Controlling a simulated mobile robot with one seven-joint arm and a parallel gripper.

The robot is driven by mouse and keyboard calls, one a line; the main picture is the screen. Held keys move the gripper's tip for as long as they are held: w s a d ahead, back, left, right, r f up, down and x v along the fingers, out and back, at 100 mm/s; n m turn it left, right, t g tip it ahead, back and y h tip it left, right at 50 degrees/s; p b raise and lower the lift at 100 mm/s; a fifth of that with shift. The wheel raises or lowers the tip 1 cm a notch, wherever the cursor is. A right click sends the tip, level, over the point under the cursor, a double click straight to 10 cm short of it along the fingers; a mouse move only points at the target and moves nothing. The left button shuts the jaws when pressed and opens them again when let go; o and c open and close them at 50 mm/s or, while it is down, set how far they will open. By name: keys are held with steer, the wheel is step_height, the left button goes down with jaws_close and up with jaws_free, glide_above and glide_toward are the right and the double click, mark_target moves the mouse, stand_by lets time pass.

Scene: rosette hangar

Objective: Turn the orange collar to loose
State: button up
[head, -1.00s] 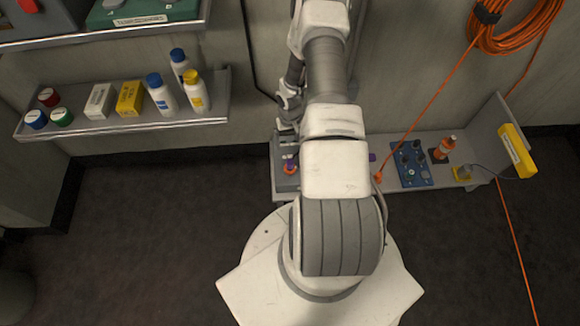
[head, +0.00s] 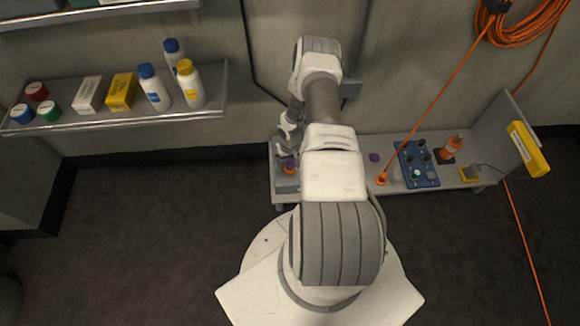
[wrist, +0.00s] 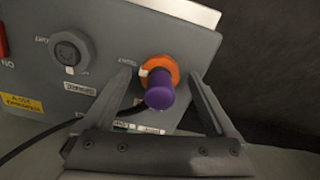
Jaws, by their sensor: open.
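The orange collar (wrist: 160,68) sits on a grey panel (wrist: 105,60) in the wrist view, around the base of a purple cylindrical plug (wrist: 160,92) that points toward the camera. A label that seems to read "TIGHT" is beside it on the left. My gripper (wrist: 160,80) is open, with one finger on each side of the purple plug and collar, and holds nothing. In the head view the collar (head: 290,171) is a small orange spot at the bench's left end, below my gripper (head: 287,150), which is partly hidden by my arm.
On the panel are a round grey socket (wrist: 68,50), a red switch (wrist: 3,40) and a black cable (wrist: 40,130). The bench also holds an orange cable plug (head: 381,179), a blue control board (head: 416,165) and an orange bottle (head: 451,147). A shelf (head: 130,118) with bottles is left.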

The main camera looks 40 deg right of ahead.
steer(key=shift+f, duration=0.1)
steer(key=c, duration=1.4)
steer(key=shift+o, duration=0.2)
steer(key=shift+n, duration=0.4)
steer(key=n, duration=0.8)
steer(key=shift+n, duration=0.3)
steer(key=n, duration=0.4)
steer(key=shift+n, duration=2.2)
